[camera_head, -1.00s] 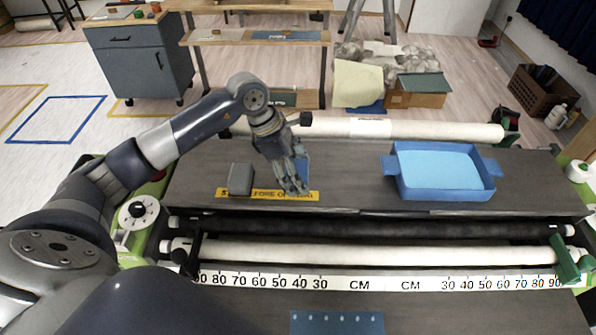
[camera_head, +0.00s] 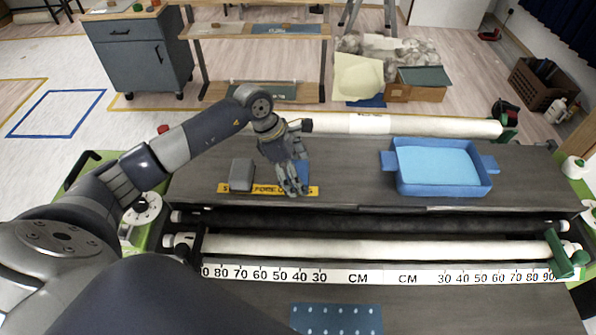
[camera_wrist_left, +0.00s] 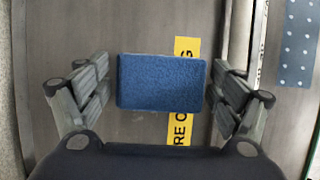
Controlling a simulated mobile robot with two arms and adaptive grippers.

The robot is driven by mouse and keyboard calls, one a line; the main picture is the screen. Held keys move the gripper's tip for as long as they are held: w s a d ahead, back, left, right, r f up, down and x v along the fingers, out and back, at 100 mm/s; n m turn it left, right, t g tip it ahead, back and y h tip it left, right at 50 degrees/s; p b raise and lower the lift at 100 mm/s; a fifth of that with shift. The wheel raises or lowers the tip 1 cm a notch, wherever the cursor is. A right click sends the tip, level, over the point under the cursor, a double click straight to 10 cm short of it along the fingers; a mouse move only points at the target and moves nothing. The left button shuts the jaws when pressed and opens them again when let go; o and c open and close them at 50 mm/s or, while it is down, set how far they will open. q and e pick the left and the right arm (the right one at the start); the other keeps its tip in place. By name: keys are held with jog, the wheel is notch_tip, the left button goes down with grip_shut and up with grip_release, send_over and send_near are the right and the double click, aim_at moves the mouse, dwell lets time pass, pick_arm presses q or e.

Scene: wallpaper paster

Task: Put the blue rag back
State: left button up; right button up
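The blue rag (camera_wrist_left: 161,82) lies between the two fingers of my left gripper (camera_wrist_left: 160,90) in the left wrist view, with a gap on each side. In the head view the rag (camera_head: 303,170) is mostly hidden behind my left gripper (camera_head: 296,190), which points down over the yellow lettered strip (camera_head: 262,189). The gripper is open and does not touch the rag's sides. My right gripper is not in view.
A grey block (camera_head: 241,174) stands left of the gripper. A blue tray (camera_head: 437,167) with pale blue liquid is at the right of the dark table. White rolls (camera_head: 380,246) and a CM ruler (camera_head: 370,276) run along the front. The table between rag and tray is clear.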

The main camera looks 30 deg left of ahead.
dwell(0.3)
pick_arm(q)
jog(key=shift+r+p, duration=0.2)
jog(key=shift+p, duration=0.45)
jog(key=a+r+b, duration=0.1)
jog(key=b, duration=0.1)
jog(key=a+r+b, duration=0.1)
jog(key=r+b, duration=0.1)
jog(key=shift+s+a+r, duration=0.15)
jog(key=b+v, duration=0.1)
jog(key=v, duration=0.5)
jog(key=shift+r, duration=0.3)
